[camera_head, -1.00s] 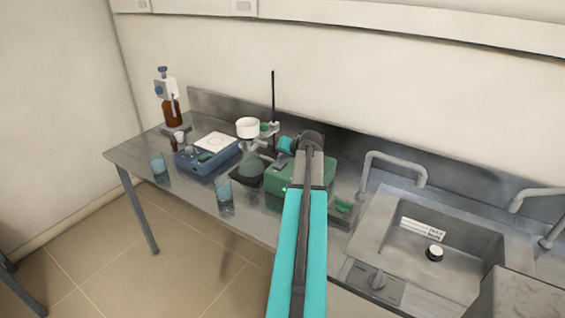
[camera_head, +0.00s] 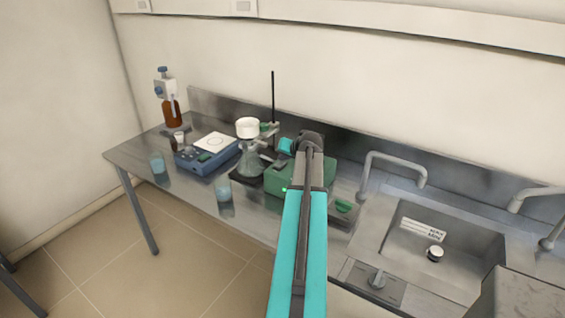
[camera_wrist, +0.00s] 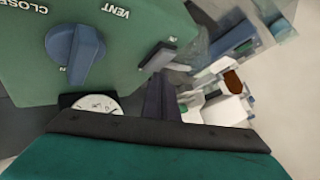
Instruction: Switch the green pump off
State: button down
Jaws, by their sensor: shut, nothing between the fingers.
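The green pump (camera_head: 270,182) stands on the metal bench, partly hidden behind my arm. A small bright green light (camera_head: 285,190) shows on its front. In the wrist view its green top (camera_wrist: 120,25) fills the upper left, with a blue-grey valve knob (camera_wrist: 75,52) between the printed words CLOSE and VENT. A small grey raised piece, perhaps the switch (camera_wrist: 157,56), sits near the pump's edge. A round white gauge (camera_wrist: 97,104) shows below. My gripper (camera_wrist: 157,85) is shut and empty, close to the grey piece; contact cannot be told.
A filter flask (camera_head: 250,160) with a white funnel (camera_head: 247,128) stands left of the pump. Farther left are a blue stirrer (camera_head: 200,160), beakers (camera_head: 224,190) and a brown bottle (camera_head: 172,110). A sink (camera_head: 440,240) with a tap (camera_head: 395,160) lies to the right.

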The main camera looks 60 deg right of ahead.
aim_at(283, 164)
dwell(0.4)
jog(key=shift+a+r, duration=0.1)
jog(key=shift+r, duration=0.65)
jog(key=shift+p, duration=0.3)
jog(key=shift+a+r+p, duration=0.2)
jog(key=shift+r+p, duration=0.35)
jog(key=shift+r, duration=0.7)
jog(key=shift+a+r+p, duration=0.15)
jog(key=shift+r+p, duration=0.35)
jog(key=shift+r, duration=0.75)
jog(key=shift+s+f, duration=0.1)
